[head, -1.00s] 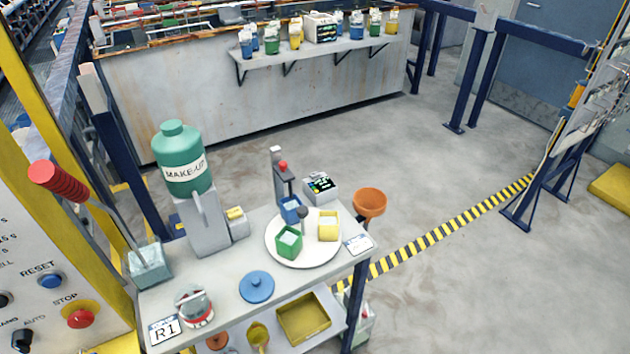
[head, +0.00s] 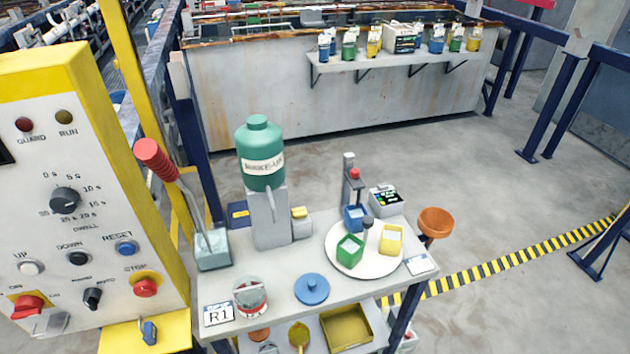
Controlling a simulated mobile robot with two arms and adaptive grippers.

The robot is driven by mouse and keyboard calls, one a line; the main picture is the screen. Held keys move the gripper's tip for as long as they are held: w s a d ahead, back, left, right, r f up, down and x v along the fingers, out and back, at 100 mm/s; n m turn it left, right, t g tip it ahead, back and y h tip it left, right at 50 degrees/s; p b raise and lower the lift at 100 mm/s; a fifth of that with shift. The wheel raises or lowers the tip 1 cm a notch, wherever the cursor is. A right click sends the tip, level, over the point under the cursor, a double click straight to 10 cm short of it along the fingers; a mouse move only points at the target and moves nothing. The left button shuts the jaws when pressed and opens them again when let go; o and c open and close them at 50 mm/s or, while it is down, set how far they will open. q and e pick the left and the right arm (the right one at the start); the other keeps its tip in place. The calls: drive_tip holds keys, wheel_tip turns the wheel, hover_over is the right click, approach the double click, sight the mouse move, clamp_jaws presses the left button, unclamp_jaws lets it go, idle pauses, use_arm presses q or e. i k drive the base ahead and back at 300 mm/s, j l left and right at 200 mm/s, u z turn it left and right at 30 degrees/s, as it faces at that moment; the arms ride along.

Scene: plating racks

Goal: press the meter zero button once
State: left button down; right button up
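A small grey meter (head: 385,200) with a dark display and green marks stands at the back right of the cart top (head: 290,255). Its buttons are too small to tell apart, so I cannot pick out the zero button. Beside it is a post with a red knob (head: 355,174). A white round plate (head: 340,262) in front holds blue, green and yellow cups. Neither of my grippers is in view.
A green make-up bottle (head: 259,150) on a grey stand, a red-handled lever (head: 160,162), a blue lid (head: 311,289) and an orange funnel (head: 434,223) are on or by the cart. A yellow-edged control panel (head: 90,230) stands at left. Floor to the right is clear.

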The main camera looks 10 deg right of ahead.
sight(384, 186)
drive_tip(key=u, duration=0.9)
drive_tip(key=k+l, duration=0.1)
drive_tip(key=l, duration=1.75)
drive_tip(key=k+l, duration=0.15)
drive_tip(key=l, duration=1.75)
drive_tip(key=k+l, duration=0.15)
drive_tip(key=l, duration=0.75)
